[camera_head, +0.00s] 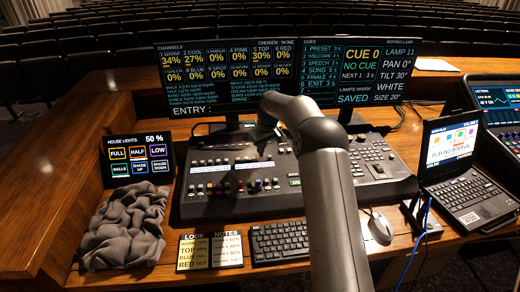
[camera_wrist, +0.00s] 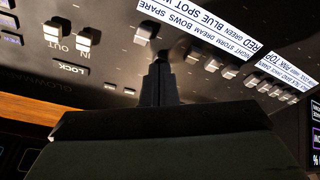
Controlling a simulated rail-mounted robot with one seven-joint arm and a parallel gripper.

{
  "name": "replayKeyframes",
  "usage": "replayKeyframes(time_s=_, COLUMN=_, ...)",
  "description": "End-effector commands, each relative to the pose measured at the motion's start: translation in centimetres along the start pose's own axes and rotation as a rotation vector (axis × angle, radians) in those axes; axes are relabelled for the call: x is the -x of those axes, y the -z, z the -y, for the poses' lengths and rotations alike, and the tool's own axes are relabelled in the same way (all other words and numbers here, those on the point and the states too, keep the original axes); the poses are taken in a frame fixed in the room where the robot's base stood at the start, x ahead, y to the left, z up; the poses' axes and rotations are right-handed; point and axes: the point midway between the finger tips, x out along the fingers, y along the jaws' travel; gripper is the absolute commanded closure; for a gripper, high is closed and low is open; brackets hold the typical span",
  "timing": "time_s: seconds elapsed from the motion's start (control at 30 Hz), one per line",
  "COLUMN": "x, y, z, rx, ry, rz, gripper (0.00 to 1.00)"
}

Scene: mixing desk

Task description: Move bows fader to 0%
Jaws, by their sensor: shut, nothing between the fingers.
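The mixing desk (camera_head: 190,207) lies in the middle of the table in the head view. In the wrist view, a white label strip (camera_wrist: 197,28) with the word BOWS runs upside down along a row of pale fader caps. Three caps (camera_wrist: 212,65) stand to the right of my gripper (camera_wrist: 162,56), and a larger cap (camera_wrist: 145,31) stands just to its left. My gripper is shut and empty, its tips at this row, near the BOWS part of the strip. The bows cap seems hidden or blurred behind the tips; I cannot tell whether they touch it. The head view hides the fingertips behind my arm.
More fader caps (camera_wrist: 275,88) stand farther right in the wrist view, with IN and OUT caps (camera_wrist: 85,37) at left. Monitors (camera_head: 230,75) stand behind the desk. A keyboard (camera_head: 280,241), mouse (camera_head: 381,227) and grey cloth (camera_head: 125,227) lie around it.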

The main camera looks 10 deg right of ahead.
Motion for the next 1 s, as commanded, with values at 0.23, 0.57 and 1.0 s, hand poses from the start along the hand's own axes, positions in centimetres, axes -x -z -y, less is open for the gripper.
replayKeyframes(time_s=0.23, x=-0.2, y=-1.0, z=0.5, rx=0.0, ry=0.002, rz=0.005, gripper=1.0)
replayKeyframes(time_s=0.57, x=-0.1, y=-1.5, z=0.8, rx=0.0, ry=0.003, rz=0.006, gripper=1.0)
replayKeyframes(time_s=1.0, x=-0.1, y=-1.8, z=1.0, rx=0.0, ry=0.003, rz=0.007, gripper=1.0)
